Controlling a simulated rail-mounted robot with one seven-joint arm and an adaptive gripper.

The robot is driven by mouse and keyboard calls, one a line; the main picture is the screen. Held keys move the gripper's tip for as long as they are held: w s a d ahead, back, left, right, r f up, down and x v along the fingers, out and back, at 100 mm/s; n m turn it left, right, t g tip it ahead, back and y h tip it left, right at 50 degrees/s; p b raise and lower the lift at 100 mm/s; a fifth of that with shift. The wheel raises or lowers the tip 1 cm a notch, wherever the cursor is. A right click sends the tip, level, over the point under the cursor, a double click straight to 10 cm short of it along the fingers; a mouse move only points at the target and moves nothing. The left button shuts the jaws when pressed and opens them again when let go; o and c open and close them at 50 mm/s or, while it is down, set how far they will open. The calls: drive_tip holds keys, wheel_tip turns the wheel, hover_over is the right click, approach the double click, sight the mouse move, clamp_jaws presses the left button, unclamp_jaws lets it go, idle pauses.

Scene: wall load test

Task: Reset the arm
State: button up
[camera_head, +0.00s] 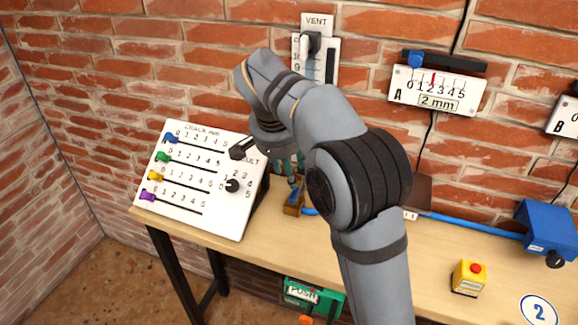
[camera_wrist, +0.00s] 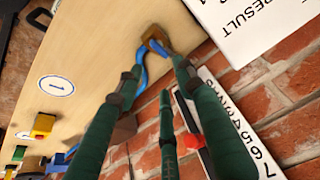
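My arm rises from the bottom of the head view and bends over the table (camera_head: 270,248) to the left. My gripper (camera_head: 293,183) points down in front of the brick wall, partly hidden behind my arm. In the wrist view its green fingers (camera_wrist: 158,72) are spread, with gaps between the tips and nothing clearly held. A small brown block (camera_wrist: 157,38) with a blue cable lies just beyond the tips; in the head view the block (camera_head: 293,208) sits on the table below the gripper. I cannot tell whether a finger touches it.
A sloped white panel (camera_head: 190,190) with coloured sliders and a dial stands left. The vent gauge (camera_head: 330,62) and gauge A (camera_head: 436,90) hang on the wall. A blue box (camera_head: 545,225) and yellow button box (camera_head: 468,280) are right. A green box (camera_head: 300,293) hangs below the table edge.

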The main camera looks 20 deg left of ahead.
sight(296, 192)
drive_tip(key=shift+s+r, duration=0.2)
drive_tip(key=shift+r, duration=0.3)
drive_tip(key=x, duration=1.2)
drive_tip(key=shift+f, duration=0.1)
drive_tip(key=shift+a, duration=0.1)
